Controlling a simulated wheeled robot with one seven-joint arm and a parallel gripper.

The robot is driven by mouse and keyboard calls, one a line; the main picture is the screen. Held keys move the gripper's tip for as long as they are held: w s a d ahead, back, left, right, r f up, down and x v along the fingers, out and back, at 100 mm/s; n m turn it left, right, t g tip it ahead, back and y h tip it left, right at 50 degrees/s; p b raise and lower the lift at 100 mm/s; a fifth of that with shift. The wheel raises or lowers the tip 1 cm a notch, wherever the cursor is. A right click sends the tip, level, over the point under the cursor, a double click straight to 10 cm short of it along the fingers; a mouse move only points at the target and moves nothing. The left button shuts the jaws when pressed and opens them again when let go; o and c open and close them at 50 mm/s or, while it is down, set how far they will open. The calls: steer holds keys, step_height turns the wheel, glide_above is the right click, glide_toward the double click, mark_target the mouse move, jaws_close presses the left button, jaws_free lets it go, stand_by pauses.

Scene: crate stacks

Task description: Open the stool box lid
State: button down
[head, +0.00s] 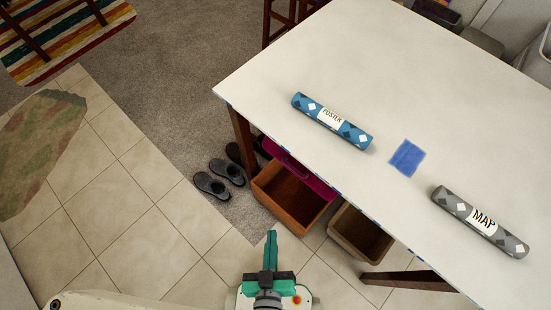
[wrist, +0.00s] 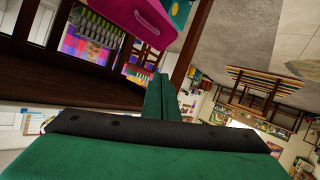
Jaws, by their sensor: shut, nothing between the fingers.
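A magenta piece (head: 302,168) shows under the table's edge in the head view, against the brown open-topped box (head: 270,187). In the wrist view a magenta panel (wrist: 128,14) with a pink handle (wrist: 152,14) hangs near the top. I cannot tell whether the magenta piece is the stool box lid; the table hides part of it. My gripper (head: 272,238) is green, shut and empty, in front of the brown box and apart from it. Its fingers also show in the wrist view (wrist: 161,98).
The white table (head: 300,60) overhangs the boxes and carries a blue poster roll (head: 332,121), a blue cloth (head: 407,157) and a grey map roll (head: 480,221). A tan bin (head: 345,228) stands right of the brown box. Dark shoes (head: 212,185) lie left.

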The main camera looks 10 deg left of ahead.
steer(key=w+a+f+n+g+h, duration=0.15)
steer(key=w+a+f+n, duration=0.25)
steer(key=f+n, duration=0.4)
steer(key=w+a+f+n+g, duration=0.3)
steer(key=w+f+n, duration=0.2)
steer(key=f, duration=0.6)
steer(key=w+a+r+n+h, duration=0.2)
steer(key=w+r+n+h, duration=0.15)
steer(key=w+n, duration=0.2)
steer(key=w+a+r+n+h, duration=0.2)
steer(key=w+r+n+h, duration=0.15)
steer(key=w, duration=0.35)
steer(key=d+r+x, duration=0.1)
steer(key=x, duration=1.2)
steer(key=shift+d+r+n+g+h, duration=0.25)
steer(key=shift+r+n+g+h, duration=0.1)
steer(key=shift+r+n+h, duration=0.1)
